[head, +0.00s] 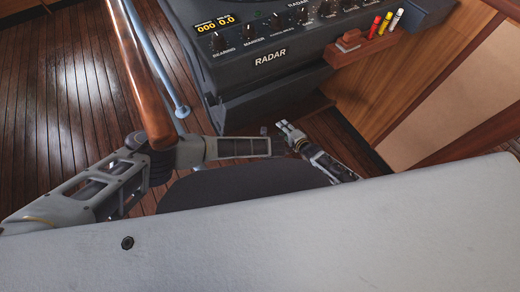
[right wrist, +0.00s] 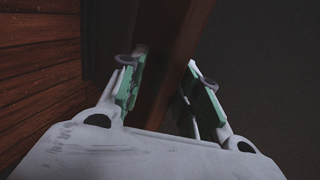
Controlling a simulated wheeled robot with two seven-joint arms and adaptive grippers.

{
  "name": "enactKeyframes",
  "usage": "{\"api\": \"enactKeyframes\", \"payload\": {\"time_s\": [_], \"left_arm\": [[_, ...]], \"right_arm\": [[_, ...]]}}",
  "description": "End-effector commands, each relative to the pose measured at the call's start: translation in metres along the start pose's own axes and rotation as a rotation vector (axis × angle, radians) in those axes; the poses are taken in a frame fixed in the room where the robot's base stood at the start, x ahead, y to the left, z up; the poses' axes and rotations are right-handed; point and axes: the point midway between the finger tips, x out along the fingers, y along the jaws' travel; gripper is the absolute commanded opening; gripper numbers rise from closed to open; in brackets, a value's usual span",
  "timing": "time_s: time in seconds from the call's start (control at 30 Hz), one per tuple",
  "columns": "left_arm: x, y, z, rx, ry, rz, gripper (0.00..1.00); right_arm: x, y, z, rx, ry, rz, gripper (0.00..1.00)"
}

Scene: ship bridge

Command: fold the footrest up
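I cannot clearly make out the footrest in either view. My right gripper (head: 289,132) is low in front of the radar console, near its lower edge, in the head view. In the right wrist view my right gripper (right wrist: 165,62) is open, its green-padded fingers apart with nothing held. A brown bar or edge (right wrist: 178,50) shows beyond and between them; I cannot tell whether it belongs to the footrest. My left arm comes in from the left and reaches to the middle of the head view. I cannot see its fingers there.
The radar console (head: 270,58) stands at the top centre. A copper-coloured rail (head: 140,75) and a pale post (head: 160,60) cross the left side. A small wooden holder (head: 362,47) holds coloured markers. Wood-plank floor (head: 60,100) is open at left.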

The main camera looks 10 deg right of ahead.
Motion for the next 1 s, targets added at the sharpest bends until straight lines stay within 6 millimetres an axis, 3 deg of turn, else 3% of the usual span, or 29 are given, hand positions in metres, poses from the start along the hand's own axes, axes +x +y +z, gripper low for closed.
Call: {"api": "enactKeyframes", "payload": {"time_s": [0.03,0.57,1.0], "left_arm": [[0.001,-0.001,0.008,-0.003,-0.012,-0.002,0.00],[0.002,0.001,0.007,-0.003,-0.011,0.002,0.00],[0.002,0.001,0.008,-0.003,-0.012,0.003,0.00]], "right_arm": [[-0.001,0.004,0.002,0.000,-0.001,0.007,0.40],[-0.006,0.006,-0.001,-0.001,0.001,0.009,0.41],[-0.036,0.007,0.000,0.000,0.000,0.012,0.41]]}}
